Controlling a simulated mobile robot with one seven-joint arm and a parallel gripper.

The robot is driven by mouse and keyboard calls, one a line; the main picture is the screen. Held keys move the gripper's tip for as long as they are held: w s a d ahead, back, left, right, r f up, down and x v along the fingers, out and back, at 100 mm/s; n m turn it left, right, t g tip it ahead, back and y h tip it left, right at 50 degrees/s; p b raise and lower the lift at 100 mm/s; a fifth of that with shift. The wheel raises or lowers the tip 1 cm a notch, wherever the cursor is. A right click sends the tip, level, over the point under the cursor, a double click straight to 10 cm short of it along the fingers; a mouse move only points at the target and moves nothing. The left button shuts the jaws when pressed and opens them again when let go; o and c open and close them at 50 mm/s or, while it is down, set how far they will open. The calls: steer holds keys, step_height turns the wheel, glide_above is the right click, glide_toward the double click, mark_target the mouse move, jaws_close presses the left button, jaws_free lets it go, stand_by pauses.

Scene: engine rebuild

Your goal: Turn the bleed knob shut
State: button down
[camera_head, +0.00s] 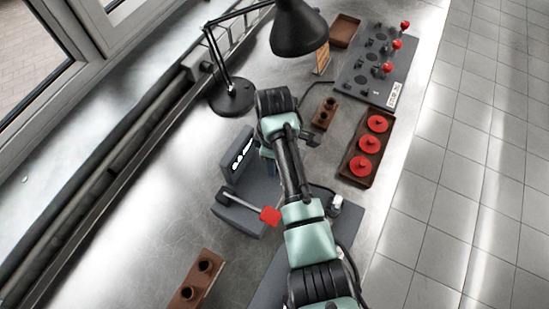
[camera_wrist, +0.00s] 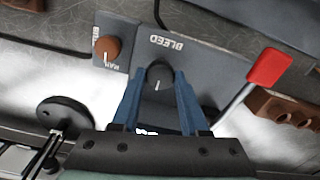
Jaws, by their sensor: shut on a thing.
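The bleed knob (camera_wrist: 158,75) is a dark round knob with a pale pointer line, on a grey panel (camera_wrist: 210,75) marked BLEED, which reads upside down in the wrist view. My gripper (camera_wrist: 157,84) has its blue fingers on either side of the knob and is shut on it. In the head view my gripper (camera_head: 271,166) is down at the grey unit (camera_head: 246,206), mostly under my arm. The knob is hidden there.
A red-tipped lever (camera_head: 268,215) stands out from the grey unit beside my arm; its red end (camera_wrist: 270,68) is right of my fingers in the wrist view. A black lamp (camera_head: 298,30), a tray of red discs (camera_head: 349,172) and brown blocks stand around.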

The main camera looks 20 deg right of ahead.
steer(key=shift+w, duration=0.1)
stand_by(0.3)
steer(key=shift+c, duration=2.1)
jaws_free()
step_height(320, 180, up, 13)
steer(key=p, duration=0.2)
